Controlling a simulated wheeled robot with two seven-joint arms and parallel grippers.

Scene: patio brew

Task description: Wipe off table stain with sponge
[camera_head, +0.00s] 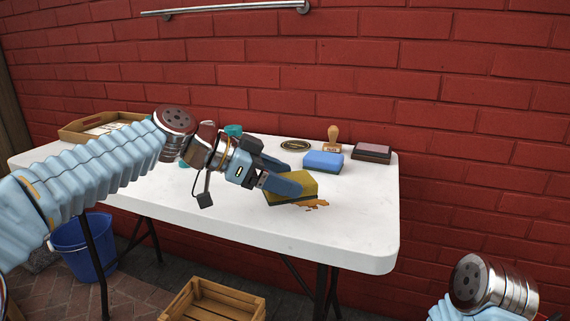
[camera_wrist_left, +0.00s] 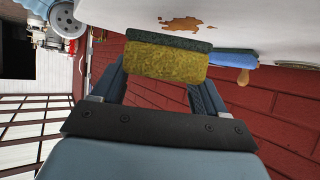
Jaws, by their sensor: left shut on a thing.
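My left gripper (camera_head: 284,180) is shut on a yellow sponge (camera_head: 300,190) with a dark scouring side facing down. The sponge is at the white table top (camera_head: 345,235), just beside an orange-brown stain (camera_head: 316,205). In the left wrist view the sponge (camera_wrist_left: 165,64) sits between the two fingers (camera_wrist_left: 155,85), and the stain (camera_wrist_left: 187,23) shows clear of it. I cannot tell whether the sponge touches the table. My right arm shows at the lower right of the head view, but its gripper is out of frame.
A blue sponge-like block (camera_head: 323,161), a wooden-handled stamp (camera_head: 333,138), a dark box (camera_head: 372,151) and a round dish (camera_head: 296,146) stand at the back. A wooden tray (camera_head: 75,131) is at far left. A wooden crate (camera_head: 200,308) and blue bucket (camera_head: 85,245) are on the ground.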

